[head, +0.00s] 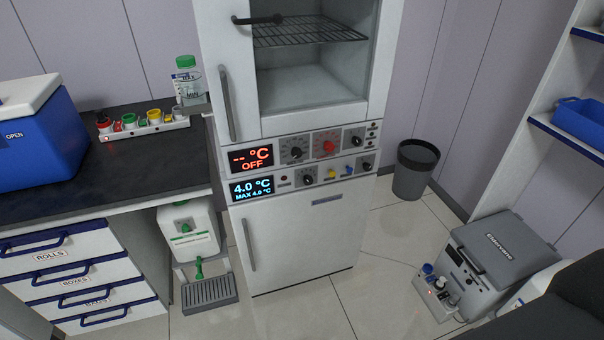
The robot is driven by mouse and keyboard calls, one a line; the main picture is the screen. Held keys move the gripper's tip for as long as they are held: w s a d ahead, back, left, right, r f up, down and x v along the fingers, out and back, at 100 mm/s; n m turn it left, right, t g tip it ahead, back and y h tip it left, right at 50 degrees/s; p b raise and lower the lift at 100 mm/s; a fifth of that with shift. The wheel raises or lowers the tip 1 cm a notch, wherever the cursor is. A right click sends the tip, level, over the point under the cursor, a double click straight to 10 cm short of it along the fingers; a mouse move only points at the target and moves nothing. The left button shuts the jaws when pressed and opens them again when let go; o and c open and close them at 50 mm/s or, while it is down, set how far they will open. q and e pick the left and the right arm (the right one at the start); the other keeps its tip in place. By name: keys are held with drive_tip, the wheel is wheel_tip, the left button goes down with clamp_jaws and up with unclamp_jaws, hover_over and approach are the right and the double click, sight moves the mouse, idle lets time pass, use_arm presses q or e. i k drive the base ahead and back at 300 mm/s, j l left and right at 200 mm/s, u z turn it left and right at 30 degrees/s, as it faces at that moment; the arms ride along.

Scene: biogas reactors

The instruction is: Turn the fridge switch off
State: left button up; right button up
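The white fridge unit (300,235) stands in the middle, with a glass-fronted compartment (315,60) above and a closed solid door below. Its control panel has two rows. The upper display (251,158) reads "-- °C OFF" in red, beside a black knob (295,149), a red knob (327,144) and another black knob (355,137). The lower display (252,188) reads "4.0 °C MAX 4.0 °C" in blue, beside small coloured controls and a black knob (307,177). Which control is the fridge switch is not clear. Neither gripper is in view.
A dark counter (130,165) with a blue cooler box (40,130) and a bottle (187,80) stands left. A white canister (188,230) is beside the fridge. A bin (414,170) and a grey box (500,250) stand right. The floor before the fridge looks clear.

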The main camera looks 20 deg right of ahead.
sight(367, 167)
drive_tip(key=z, duration=1.65)
drive_tip(key=i+l, duration=0.85)
drive_tip(key=i, duration=0.1)
